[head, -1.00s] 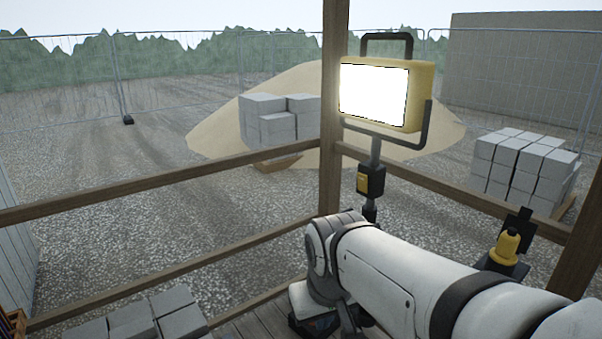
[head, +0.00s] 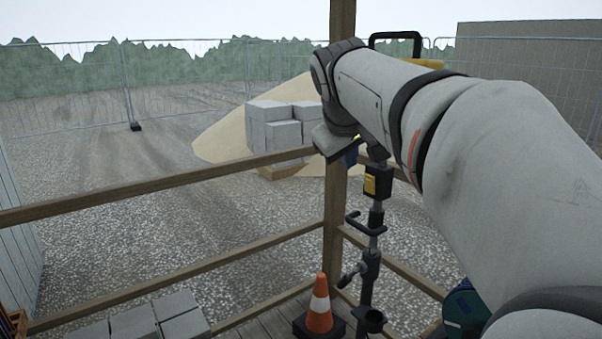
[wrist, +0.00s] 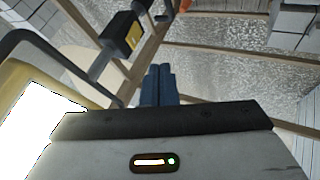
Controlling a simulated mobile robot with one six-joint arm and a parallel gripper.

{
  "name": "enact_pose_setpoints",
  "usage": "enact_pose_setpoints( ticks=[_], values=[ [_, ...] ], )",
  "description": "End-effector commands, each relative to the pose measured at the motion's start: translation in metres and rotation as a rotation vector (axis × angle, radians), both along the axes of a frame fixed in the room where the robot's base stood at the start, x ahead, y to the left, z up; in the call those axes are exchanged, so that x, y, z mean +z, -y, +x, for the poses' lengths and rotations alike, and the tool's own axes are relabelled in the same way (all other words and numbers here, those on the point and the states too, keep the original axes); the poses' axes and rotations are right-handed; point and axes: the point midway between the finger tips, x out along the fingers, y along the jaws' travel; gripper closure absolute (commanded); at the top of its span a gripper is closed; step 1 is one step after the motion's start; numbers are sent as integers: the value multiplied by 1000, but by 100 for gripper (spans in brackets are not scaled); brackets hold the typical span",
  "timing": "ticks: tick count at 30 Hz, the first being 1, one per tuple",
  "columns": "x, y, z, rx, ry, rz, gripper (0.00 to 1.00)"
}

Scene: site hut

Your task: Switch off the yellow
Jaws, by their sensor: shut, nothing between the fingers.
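The yellow work lamp (head: 425,63) stands on a pole and is mostly hidden behind my arm in the head view. In the wrist view its lit white face (wrist: 35,125) glows at the left. Below the lamp, a black switch box with a yellow switch (head: 371,186) is on the pole; the switch also shows in the wrist view (wrist: 133,36), up and left of my fingers. My gripper (wrist: 158,80) has blue fingers, shut and empty, apart from the switch. In the head view my gripper (head: 352,154) is partly hidden, up and left of the switch box.
Wooden railings and a post (head: 337,215) stand beside the lamp pole. An orange cone (head: 319,305) stands at its foot. Grey blocks (head: 160,318) lie at the lower left. A clamp handle (head: 366,224) sticks out below the switch box.

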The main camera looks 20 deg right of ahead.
Motion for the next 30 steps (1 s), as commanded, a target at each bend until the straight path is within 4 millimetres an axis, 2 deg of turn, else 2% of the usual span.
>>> enact_pose_setpoints(
  ticks=[7,19,24,30],
  values=[
    [-16,6,11,0,-4,1,100],
    [-80,33,55,0,-4,2,100],
    [-72,57,63,-2,1,2,100],
    [-71,68,68,2,-1,1,100]
  ],
)
